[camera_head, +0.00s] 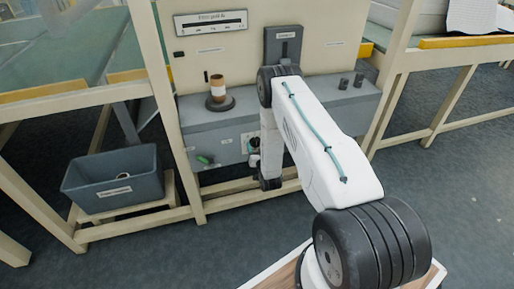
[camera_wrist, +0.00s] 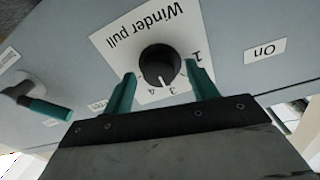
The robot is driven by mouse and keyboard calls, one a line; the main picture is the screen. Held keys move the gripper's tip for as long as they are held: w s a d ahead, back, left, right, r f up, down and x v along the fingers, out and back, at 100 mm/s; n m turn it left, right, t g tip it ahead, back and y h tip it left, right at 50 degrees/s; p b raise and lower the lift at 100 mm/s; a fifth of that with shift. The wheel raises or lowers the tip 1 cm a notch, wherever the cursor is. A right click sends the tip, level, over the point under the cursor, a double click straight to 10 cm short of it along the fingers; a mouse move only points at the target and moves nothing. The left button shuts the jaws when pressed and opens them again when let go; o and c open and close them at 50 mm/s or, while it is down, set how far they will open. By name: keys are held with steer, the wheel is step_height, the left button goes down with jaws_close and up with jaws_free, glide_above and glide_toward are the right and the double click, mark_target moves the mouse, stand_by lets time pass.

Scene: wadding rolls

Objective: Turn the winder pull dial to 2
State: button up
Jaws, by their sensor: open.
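The winder pull dial (camera_wrist: 160,66) is a round black knob with a white pointer line, on a white plate lettered "Winder pull". The lettering is upside down in the wrist view. The pointer line aims down in that picture, toward the small 3 and 4; a 1 shows at the right, and I cannot make out a 2. My gripper (camera_wrist: 163,80) is open, its teal fingers on either side of the dial's lower part. I cannot tell whether they touch it. In the head view my arm largely hides the dial and gripper.
A teal-gripped handle (camera_wrist: 45,108) lies left of the dial, and an "On" label (camera_wrist: 265,51) is at right. The grey machine front (camera_head: 215,125) carries a spool (camera_head: 218,90) on top. A grey bin (camera_head: 112,182) stands at left. Floor at right is clear.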

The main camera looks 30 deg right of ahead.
steer(key=shift+w, duration=0.15)
steer(key=c, duration=1)
steer(key=shift+n, duration=0.3)
steer(key=n, duration=0.3)
steer(key=shift+n, duration=2.1)
steer(key=o, duration=1)
